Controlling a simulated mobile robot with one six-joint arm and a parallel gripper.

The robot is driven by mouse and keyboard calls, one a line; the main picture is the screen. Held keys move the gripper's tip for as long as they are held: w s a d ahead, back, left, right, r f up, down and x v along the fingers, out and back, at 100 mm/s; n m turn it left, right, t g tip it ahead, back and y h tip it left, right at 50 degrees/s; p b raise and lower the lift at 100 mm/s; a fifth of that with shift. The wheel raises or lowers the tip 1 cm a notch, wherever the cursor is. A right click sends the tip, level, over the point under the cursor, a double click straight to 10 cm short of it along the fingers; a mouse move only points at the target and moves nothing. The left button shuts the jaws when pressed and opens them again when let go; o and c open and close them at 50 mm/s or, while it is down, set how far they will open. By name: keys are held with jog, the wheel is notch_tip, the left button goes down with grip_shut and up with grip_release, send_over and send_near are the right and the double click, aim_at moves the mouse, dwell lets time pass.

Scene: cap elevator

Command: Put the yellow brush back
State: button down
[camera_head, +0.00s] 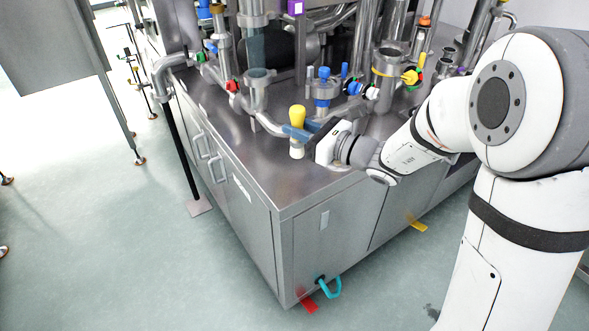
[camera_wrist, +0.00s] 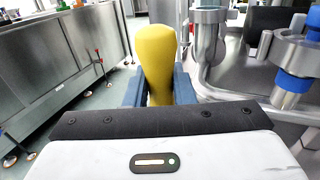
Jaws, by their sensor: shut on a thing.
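The yellow brush (camera_head: 297,116) is upright near the front left corner of the steel cabinet top (camera_head: 245,165). Its rounded yellow handle points up, and a pale part shows below my fingers. My gripper (camera_head: 299,132) reaches in from the right with its blue fingers shut on the brush below the handle's bulb. In the wrist view the yellow brush (camera_wrist: 156,55) stands between the two blue fingers of my gripper (camera_wrist: 158,90). I cannot tell whether the brush's lower end touches the cabinet top. No separate brush holder can be made out.
Steel pipes (camera_head: 258,90) and a blue-capped fitting (camera_head: 323,88) stand close behind the brush. A valve with a yellow handle (camera_head: 411,77) is further right. The cabinet top's front left edge is bare. Open floor (camera_head: 120,230) lies to the left.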

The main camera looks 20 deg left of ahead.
notch_tip(320, 180, down, 9)
jog(key=shift+a+r+b, duration=0.1)
jog(key=shift+a+b, duration=0.05)
jog(key=shift+b, duration=0.55)
jog(key=shift+r, duration=0.1)
jog(key=c, duration=1.7)
grip_release()
jog(key=shift+f, duration=0.25)
jog(key=o, duration=0.5)
jog(key=shift+r, duration=0.1)
jog(key=shift+c, duration=0.2)
